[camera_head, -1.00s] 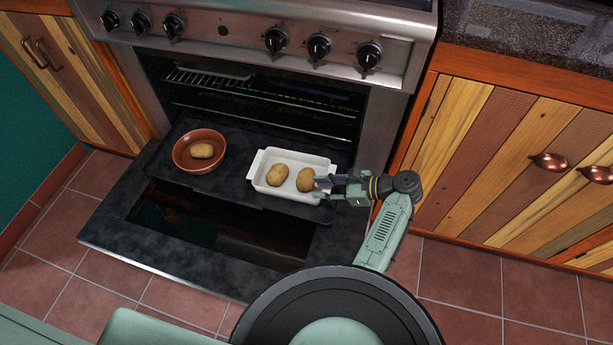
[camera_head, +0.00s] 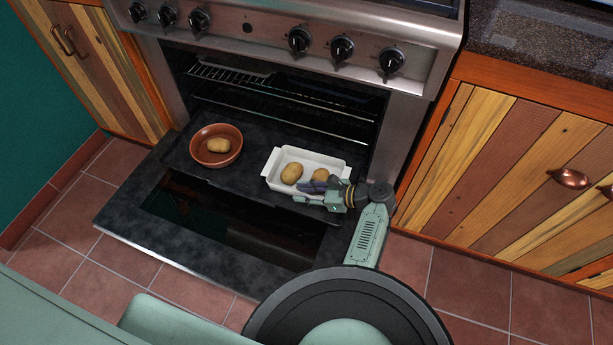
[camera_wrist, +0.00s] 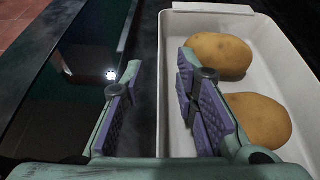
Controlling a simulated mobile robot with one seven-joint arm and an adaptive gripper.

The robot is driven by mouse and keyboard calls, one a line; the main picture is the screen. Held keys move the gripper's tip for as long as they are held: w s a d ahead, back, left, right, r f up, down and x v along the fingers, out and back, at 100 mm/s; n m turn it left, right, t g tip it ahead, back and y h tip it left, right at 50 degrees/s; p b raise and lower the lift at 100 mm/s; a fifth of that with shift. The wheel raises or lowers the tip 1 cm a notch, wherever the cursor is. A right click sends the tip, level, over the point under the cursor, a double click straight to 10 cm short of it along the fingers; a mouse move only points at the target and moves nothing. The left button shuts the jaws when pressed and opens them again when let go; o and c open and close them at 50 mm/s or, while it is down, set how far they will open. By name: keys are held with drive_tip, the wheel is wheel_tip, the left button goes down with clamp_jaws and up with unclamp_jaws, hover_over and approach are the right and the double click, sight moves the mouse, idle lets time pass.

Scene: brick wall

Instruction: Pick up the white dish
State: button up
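The white dish (camera_head: 277,183) is a rectangular baking dish with end handles, on a dark surface at the open oven. It holds two potatoes (camera_head: 291,174). My gripper (camera_head: 306,193) is at the dish's near long side, toward its right end, and hides part of that side and of the right potato. In the wrist view the dish (camera_wrist: 285,28) fills the right half. My gripper (camera_wrist: 160,72) is open there, with the dish's near wall between its fingers: one finger outside the dish, the other over its inside beside the potatoes. I see no clear contact with the wall.
A terracotta bowl (camera_head: 231,157) with one potato stands left of the dish. The open oven door (camera_head: 130,222) lies below, with a dark glass window. Oven racks (camera_head: 290,112) are behind. A wooden cabinet (camera_head: 500,170) stands to the right.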

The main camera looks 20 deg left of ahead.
drive_tip(key=shift+c, duration=0.4)
clamp_jaws()
idle(0.6)
